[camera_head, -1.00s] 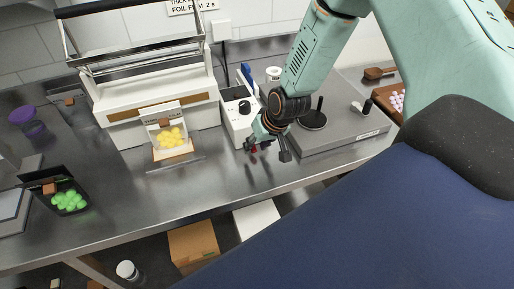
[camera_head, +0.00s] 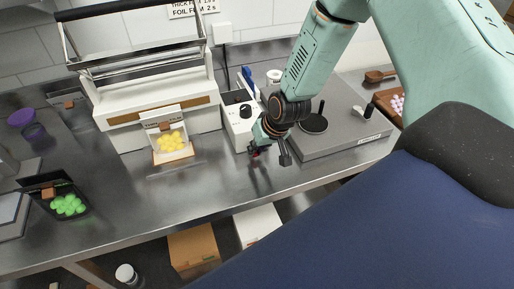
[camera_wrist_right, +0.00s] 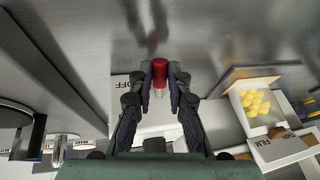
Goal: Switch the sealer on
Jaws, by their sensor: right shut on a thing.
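The sealer (camera_head: 150,105) is a white machine with a raised bar handle, at the back left in the head view. A small white control box (camera_head: 238,128) with a black knob (camera_head: 245,111) stands at its right. My right gripper (camera_head: 262,153) is at the front of that box, above the bench. In the right wrist view, my right gripper (camera_wrist_right: 160,72) is shut on a red-capped switch lever (camera_wrist_right: 159,76), a finger on each side. The lever's lower part is pale. An OFF label (camera_wrist_right: 115,84) shows left of the fingers. My left gripper is not in view.
A grey hotplate-like unit (camera_head: 345,135) is close right of my gripper. The bench front (camera_head: 190,195) is clear.

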